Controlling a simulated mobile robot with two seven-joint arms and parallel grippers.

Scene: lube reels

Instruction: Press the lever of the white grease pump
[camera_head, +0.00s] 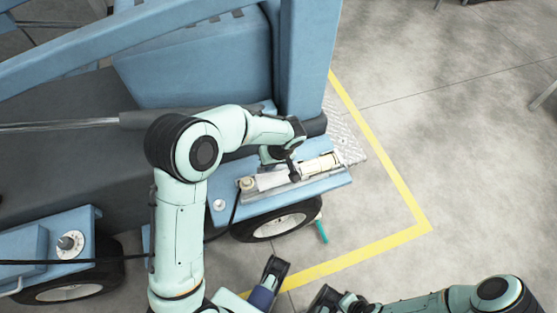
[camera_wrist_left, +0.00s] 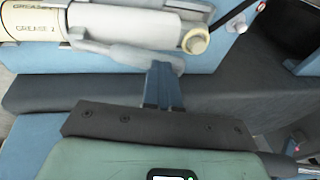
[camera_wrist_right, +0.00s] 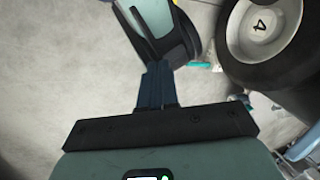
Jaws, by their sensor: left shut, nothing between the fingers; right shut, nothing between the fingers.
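The white grease pump (camera_wrist_left: 125,22) lies on the blue cart's ledge, with a cream cylinder (camera_wrist_left: 30,25) marked GREASE 2 at its left end in the left wrist view. Its pale grey lever (camera_wrist_left: 125,52) runs alongside the body. The pump also shows in the head view (camera_head: 272,180). My left gripper (camera_wrist_left: 160,66) is shut and empty, with its tips at the lever's right end; I cannot tell whether they touch it. In the head view the left gripper (camera_head: 294,176) is over the pump. My right gripper (camera_wrist_right: 156,66) is shut and empty, low above the floor and away from the pump.
The blue cart's upright post (camera_head: 305,60) and frame stand behind the pump. A wheel (camera_head: 278,223) is under the ledge. A yellow floor line (camera_head: 385,165) runs around the cart's corner.

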